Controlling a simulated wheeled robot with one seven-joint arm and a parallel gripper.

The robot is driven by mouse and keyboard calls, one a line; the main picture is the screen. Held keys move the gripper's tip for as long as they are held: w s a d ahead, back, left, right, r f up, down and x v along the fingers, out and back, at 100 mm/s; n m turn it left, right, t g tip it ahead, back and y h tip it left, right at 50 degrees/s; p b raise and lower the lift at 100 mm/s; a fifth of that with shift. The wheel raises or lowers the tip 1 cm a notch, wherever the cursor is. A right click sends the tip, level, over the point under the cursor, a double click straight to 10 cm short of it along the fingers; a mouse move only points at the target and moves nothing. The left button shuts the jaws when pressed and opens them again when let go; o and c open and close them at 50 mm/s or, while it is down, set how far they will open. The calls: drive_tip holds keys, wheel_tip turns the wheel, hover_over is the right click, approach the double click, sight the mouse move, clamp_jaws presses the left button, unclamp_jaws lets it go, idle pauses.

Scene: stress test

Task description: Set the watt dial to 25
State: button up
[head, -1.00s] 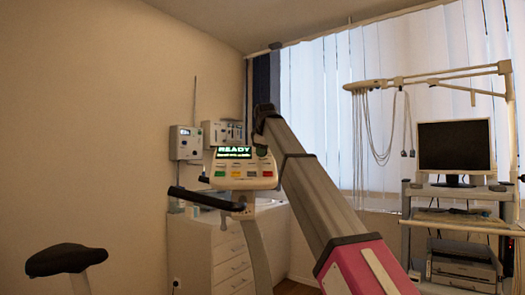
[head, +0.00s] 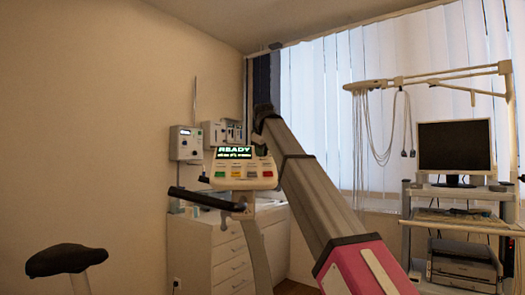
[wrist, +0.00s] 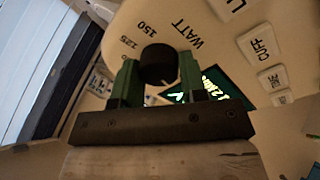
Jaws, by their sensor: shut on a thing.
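The watt dial is a round black knob (wrist: 158,62) on the cream console face. In the wrist view it sits beside the printed word WATT and the numbers 125 and 150. The 25 mark is not seen, and I cannot read the dial's setting. My gripper (wrist: 160,78) has its two green fingers on either side of the knob, shut on it. In the head view the console (head: 240,184) stands at the centre, with a green READY display (head: 234,150) and coloured buttons; the dial is not visible there, and my arm hides part of the console's right side.
Dark handlebars (head: 205,199) extend left below the console. A bike saddle (head: 65,261) is at lower left. A white drawer cabinet (head: 228,262) stands behind. A monitor trolley (head: 403,232) is at right. CUFF (wrist: 263,45) and other white keys lie beside the dial.

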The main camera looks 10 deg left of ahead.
drive_tip(key=o, duration=0.6)
drive_tip(key=shift+o, duration=0.2)
drive_tip(key=shift+r, duration=0.15)
drive_tip(key=v, duration=1)
drive_tip(key=shift+s+r, duration=0.2)
drive_tip(key=shift+s, duration=0.05)
